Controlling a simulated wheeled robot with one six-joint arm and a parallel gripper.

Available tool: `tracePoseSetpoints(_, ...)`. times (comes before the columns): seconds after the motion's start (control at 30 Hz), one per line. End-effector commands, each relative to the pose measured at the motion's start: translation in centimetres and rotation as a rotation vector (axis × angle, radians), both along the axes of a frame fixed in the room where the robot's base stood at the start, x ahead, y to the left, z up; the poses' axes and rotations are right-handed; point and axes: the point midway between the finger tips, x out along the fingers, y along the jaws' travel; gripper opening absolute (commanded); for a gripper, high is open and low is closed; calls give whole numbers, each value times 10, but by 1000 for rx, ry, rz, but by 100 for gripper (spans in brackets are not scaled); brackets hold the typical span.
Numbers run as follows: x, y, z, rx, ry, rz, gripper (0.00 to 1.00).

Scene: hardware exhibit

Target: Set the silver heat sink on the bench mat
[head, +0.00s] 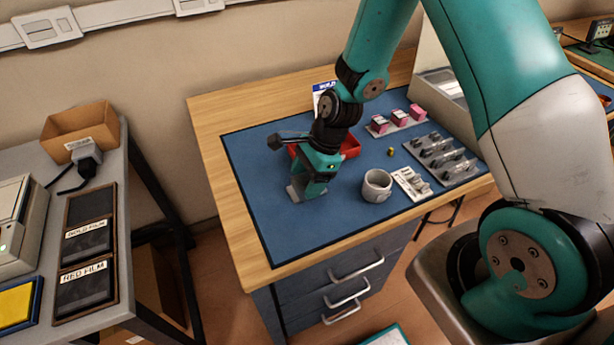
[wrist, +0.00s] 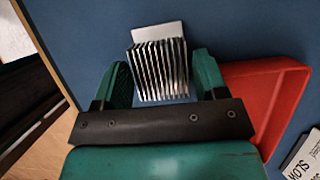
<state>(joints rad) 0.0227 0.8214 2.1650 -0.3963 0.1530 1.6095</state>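The silver heat sink (wrist: 160,68), a finned block with a flat plate at its far end, shows between the green fingers of my gripper (wrist: 163,75) in the wrist view. A narrow gap shows beside the right finger; the left finger is very close to the fins, and contact there is unclear. The fingers stand apart, on either side of it. In the head view my gripper (head: 309,188) is low over the left part of the blue bench mat (head: 300,230). The heat sink's pale plate (head: 293,194) shows at its left, apparently on the mat; the rest is hidden.
A red tray (head: 350,146) is close behind my gripper; it also shows in the wrist view (wrist: 270,95). A grey mug (head: 377,186) stands to the right. Racks of small parts (head: 440,157) fill the mat's right side. The mat's front left is clear.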

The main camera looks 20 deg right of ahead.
Motion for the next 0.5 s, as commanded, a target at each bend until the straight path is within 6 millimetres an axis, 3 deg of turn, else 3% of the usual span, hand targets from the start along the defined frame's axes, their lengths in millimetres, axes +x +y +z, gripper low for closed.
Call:
tracePoseSetpoints(0.27, 1, -2, 9, 0, -2, -1, 66)
tracePoseSetpoints(0.5, 1, -21, 53, 0, -6, -3, 66)
